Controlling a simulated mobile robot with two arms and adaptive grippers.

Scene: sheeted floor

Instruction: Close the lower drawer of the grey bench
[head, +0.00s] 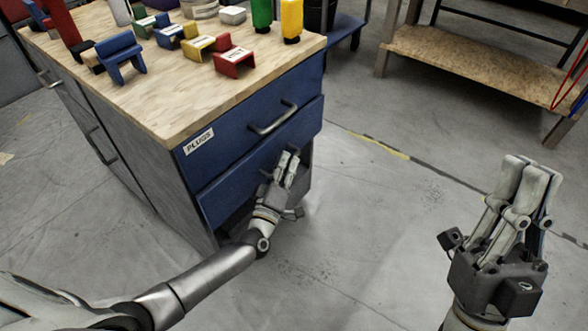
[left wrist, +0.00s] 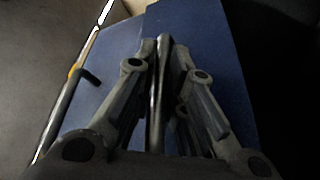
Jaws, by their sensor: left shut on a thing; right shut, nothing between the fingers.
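The grey bench (head: 150,172) has a wooden top and blue drawer fronts. The lower drawer (head: 225,188) is below the one labelled PLUGS; its front looks slightly proud of the upper one, though the exact gap is hard to judge. My left gripper (head: 287,165) is at the right part of this front, shut on the drawer's handle. In the left wrist view the handle (left wrist: 160,85) runs as a metal bar between the fingers, with blue panel (left wrist: 205,55) behind. In the head view the fingers mostly hide the handle. My right gripper (head: 522,180) is shut and empty, raised over the floor at right.
The upper drawer (head: 240,115) has a free bar handle (head: 273,118). A wooden-shelved rack (head: 480,60) stands at back right. The floor between is clear.

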